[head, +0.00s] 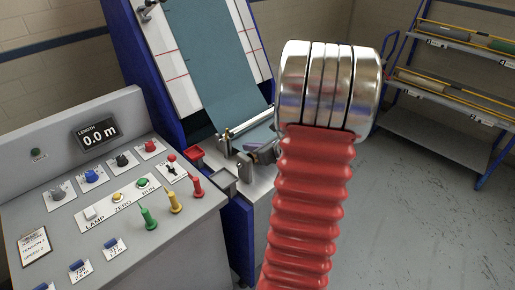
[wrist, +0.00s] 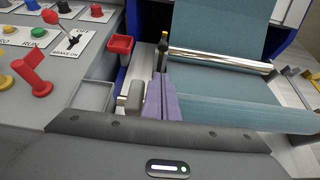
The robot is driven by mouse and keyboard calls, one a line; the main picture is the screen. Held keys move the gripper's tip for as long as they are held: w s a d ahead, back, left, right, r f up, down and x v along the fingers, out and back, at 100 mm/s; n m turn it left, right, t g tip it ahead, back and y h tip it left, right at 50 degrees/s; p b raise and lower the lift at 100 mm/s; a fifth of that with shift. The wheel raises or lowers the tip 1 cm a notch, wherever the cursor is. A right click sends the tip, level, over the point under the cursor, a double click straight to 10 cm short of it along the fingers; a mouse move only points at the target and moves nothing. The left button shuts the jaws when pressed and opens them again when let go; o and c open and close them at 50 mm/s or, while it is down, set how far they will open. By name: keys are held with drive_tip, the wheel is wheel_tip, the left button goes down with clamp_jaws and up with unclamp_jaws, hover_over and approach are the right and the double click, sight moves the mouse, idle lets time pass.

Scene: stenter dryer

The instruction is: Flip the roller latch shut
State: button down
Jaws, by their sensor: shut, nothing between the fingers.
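My gripper (wrist: 163,80) is shut and empty; its two purple fingers lie side by side in the wrist view. It also shows in the head view (head: 263,152), partly behind my red arm. A grey rounded lever end (wrist: 133,98), which may be the roller latch, is just left of the fingers; I cannot tell whether they touch. A black upright piece with a yellow part (wrist: 163,52) stands beyond the fingertips, by the left end of the chrome roller (wrist: 220,60). It also shows in the head view (head: 226,141). I cannot tell the latch's position.
Teal fabric (wrist: 225,100) runs over the roller. A small red tray (wrist: 120,46) and a grey tray (wrist: 92,95) sit to the left. The control console (head: 110,200) carries knobs and levers, including a red lever (head: 195,184). A rack (head: 450,90) stands far right.

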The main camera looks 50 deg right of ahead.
drive_tip(key=w, duration=0.6)
drive_tip(key=shift+d, duration=0.35)
drive_tip(key=shift+d+r, duration=0.1)
drive_tip(key=shift+r, duration=0.05)
